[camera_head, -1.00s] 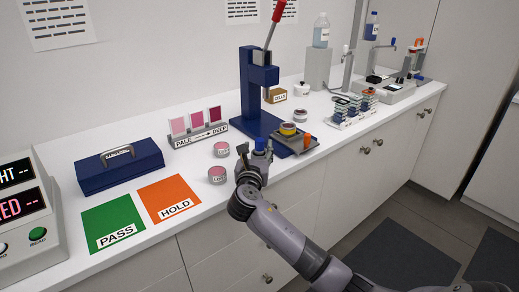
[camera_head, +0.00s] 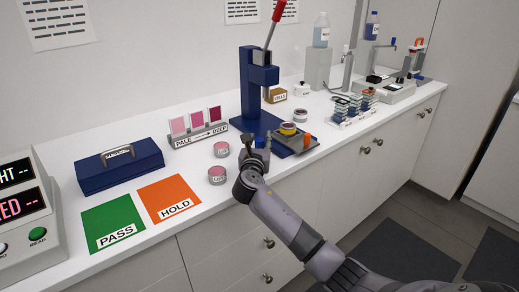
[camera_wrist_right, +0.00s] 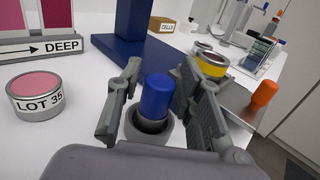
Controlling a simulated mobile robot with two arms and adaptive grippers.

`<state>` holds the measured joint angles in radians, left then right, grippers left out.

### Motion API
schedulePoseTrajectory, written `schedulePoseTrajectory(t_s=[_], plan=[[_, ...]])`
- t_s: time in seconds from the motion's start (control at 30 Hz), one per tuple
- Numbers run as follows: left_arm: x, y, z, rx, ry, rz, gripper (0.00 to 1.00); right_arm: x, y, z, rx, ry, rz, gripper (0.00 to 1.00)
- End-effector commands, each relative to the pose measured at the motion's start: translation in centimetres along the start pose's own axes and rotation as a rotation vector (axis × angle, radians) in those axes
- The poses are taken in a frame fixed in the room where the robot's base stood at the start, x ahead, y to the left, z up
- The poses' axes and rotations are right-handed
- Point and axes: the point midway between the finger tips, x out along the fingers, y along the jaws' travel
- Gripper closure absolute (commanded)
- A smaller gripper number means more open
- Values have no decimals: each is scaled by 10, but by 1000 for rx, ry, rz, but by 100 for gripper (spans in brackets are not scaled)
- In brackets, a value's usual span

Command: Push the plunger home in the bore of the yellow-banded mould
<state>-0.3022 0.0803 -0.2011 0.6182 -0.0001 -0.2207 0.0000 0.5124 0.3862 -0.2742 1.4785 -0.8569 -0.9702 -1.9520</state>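The yellow-banded mould (camera_head: 288,129) sits on a grey plate at the foot of the blue press; it also shows in the right wrist view (camera_wrist_right: 212,65), upright, with its bore mostly hidden from this angle. A blue cylinder (camera_wrist_right: 155,97), which may be the plunger, stands upright in a grey round cup (camera_wrist_right: 149,127), left of and nearer than the mould. My right gripper (camera_wrist_right: 160,75) is open, with one finger on each side of the blue cylinder; the left finger shows a gap, and contact on the right is unclear. My left gripper is in neither view.
A blue press (camera_head: 260,85) with a red lever stands behind. An orange knob (camera_wrist_right: 265,93) stands at the plate's edge. Labelled pink jars (camera_head: 217,174) stand left of my gripper. A mould rack (camera_head: 352,107) is farther right. White counter lies bare between the jars and press.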

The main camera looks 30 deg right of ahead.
Motion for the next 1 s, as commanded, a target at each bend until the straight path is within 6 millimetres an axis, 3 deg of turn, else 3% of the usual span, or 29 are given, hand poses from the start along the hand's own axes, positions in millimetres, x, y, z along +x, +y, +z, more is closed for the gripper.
schedulePoseTrajectory(t_s=[0.47,0.83,1.0], plan=[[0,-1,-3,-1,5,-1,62,0,0,0,0,0,0,100],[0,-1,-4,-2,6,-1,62,0,0,1,0,-1,0,100],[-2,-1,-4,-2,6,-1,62,0,0,11,2,-3,0,100]])
